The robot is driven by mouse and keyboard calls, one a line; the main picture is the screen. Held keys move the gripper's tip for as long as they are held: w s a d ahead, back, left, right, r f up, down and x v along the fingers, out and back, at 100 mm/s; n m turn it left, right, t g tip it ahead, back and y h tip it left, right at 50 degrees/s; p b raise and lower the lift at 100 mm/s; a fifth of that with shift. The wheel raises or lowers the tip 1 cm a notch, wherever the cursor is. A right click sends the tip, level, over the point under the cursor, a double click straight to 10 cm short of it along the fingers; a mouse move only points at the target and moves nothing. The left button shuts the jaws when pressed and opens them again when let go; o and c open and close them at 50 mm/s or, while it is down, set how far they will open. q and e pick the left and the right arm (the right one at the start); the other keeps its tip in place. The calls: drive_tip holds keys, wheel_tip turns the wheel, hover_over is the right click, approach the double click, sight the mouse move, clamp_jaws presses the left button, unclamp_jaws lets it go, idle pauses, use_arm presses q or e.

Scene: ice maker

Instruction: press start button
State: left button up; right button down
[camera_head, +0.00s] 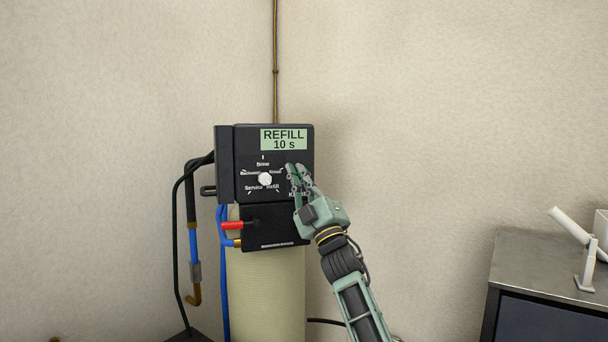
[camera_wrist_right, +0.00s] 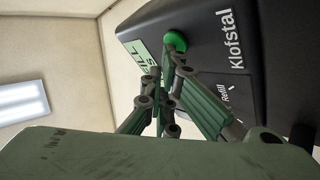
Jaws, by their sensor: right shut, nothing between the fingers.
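The black control box (camera_head: 232,160) is mounted on a beige tank, with a green display (camera_head: 284,139) reading "REFILL 10 s" and a white dial (camera_head: 264,179). In the right wrist view a round green button (camera_wrist_right: 175,41) shows on the box face beside the display. In the head view my gripper covers that spot. My right gripper (camera_head: 297,172) is shut and empty in front of the box's right side. In the wrist view its fingertips (camera_wrist_right: 168,62) are at the green button's lower edge; I cannot tell whether they touch. My left gripper is out of view.
Black and blue hoses (camera_head: 224,270) and a red lever (camera_head: 233,226) are at the box's left and lower side. The beige tank (camera_head: 266,295) stands below. A grey metal cabinet (camera_head: 550,265) stands at the right. The wall to the right of the box is bare.

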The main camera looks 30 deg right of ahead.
drive_tip(key=shift+s+a+f, duration=0.1)
drive_tip(key=shift+s+a, duration=0.1)
drive_tip(key=shift+s, duration=0.65)
drive_tip(key=shift+s, duration=0.1)
drive_tip(key=s, duration=0.2)
drive_tip(key=s+a+p, duration=0.1)
drive_tip(key=s, duration=0.1)
drive_tip(key=shift+s, duration=0.35)
drive_tip(key=shift+f, duration=0.1)
idle(0.6)
